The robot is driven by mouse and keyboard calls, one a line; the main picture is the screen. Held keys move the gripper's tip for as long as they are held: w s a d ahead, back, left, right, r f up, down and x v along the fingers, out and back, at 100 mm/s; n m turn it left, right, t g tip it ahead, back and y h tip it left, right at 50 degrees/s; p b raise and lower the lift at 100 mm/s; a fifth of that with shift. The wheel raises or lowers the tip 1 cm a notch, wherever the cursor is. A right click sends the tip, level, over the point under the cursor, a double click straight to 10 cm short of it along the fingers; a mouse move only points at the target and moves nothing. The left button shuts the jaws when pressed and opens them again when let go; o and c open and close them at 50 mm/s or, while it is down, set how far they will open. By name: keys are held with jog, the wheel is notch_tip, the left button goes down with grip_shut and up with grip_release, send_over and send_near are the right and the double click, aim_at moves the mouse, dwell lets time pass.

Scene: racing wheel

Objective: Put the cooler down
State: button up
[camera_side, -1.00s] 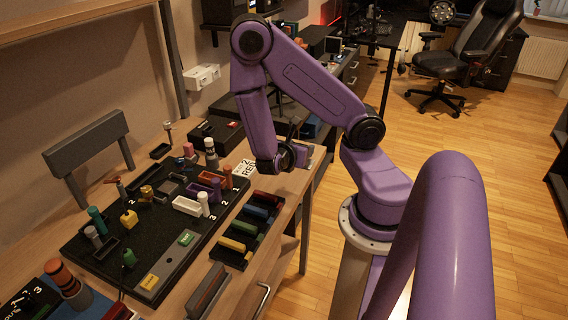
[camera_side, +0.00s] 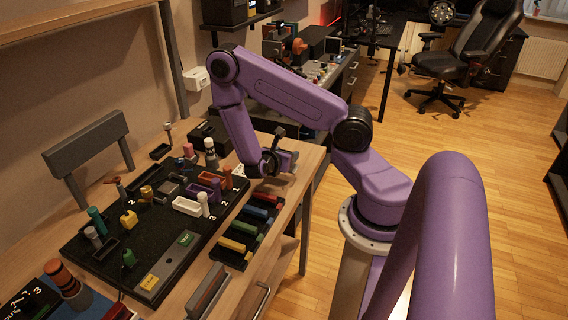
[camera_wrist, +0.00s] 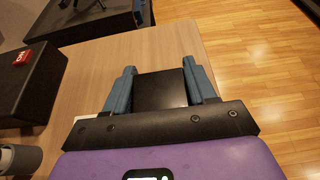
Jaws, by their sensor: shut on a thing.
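My gripper (camera_wrist: 160,88) is in the wrist view with its two blue-grey fingers on either side of a dark, flat-faced block, which I take to be the cooler (camera_wrist: 162,92). The fingers are shut on it. Bare wooden tabletop shows around and beyond it. In the side view my gripper (camera_side: 287,160) is low over the far right part of the table, near its right edge. The cooler cannot be made out clearly there. Whether its underside touches the table cannot be told.
A black box with a red label (camera_wrist: 28,78) stands left of my gripper in the wrist view. A black board with several coloured pieces (camera_side: 150,225) and a rack of coloured bars (camera_side: 247,228) lie nearer. The table's right edge is close, with floor beyond.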

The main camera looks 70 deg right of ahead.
jog(key=shift+w+d+f, duration=0.15)
jog(key=shift+d+f, duration=0.05)
jog(key=shift+f, duration=1.65)
jog(key=shift+f, duration=0.2)
jog(key=o, duration=1.2)
jog(key=shift+o, duration=0.2)
jog(key=shift+r, duration=0.1)
